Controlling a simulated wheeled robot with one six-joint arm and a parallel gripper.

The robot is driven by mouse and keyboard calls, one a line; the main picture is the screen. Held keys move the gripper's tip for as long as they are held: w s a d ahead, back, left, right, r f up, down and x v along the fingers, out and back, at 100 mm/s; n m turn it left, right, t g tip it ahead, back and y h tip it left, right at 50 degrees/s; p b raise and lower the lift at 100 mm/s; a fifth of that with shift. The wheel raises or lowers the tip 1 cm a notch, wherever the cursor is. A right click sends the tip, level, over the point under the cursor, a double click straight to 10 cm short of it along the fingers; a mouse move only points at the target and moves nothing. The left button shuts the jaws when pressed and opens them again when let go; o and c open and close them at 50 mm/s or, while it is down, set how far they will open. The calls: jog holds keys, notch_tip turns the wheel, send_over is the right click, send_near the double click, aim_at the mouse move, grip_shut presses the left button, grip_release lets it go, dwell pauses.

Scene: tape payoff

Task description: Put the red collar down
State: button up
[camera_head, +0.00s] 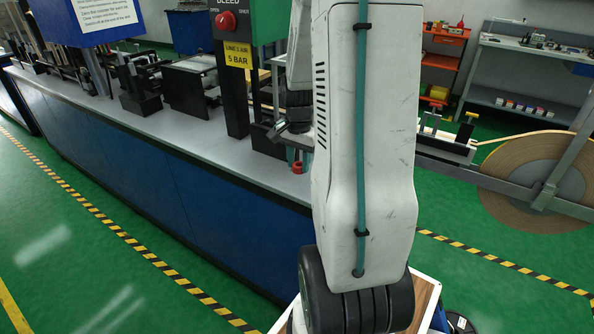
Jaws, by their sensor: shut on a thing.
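The red collar (298,167) is a small red ring, seen just left of my white arm link and over the right end of the grey bench top (235,151). My gripper (296,155) is partly hidden behind that arm link. Its dark end points down at the collar and is shut on it. The fingertips are small and hard to make out. I cannot tell whether the collar touches the bench top or hangs just above it.
Black fixtures (140,85) line the bench. A large tape reel (530,178) is at right. Green floor with striped tape lies in front.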

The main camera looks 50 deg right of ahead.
aim_at(297, 181)
jog(key=shift+w, duration=0.25)
jog(key=shift+f, duration=1.75)
jog(key=shift+f, duration=0.15)
jog(key=o, duration=1)
notch_tip(297, 181, up, 8)
jog(key=shift+f, duration=0.1)
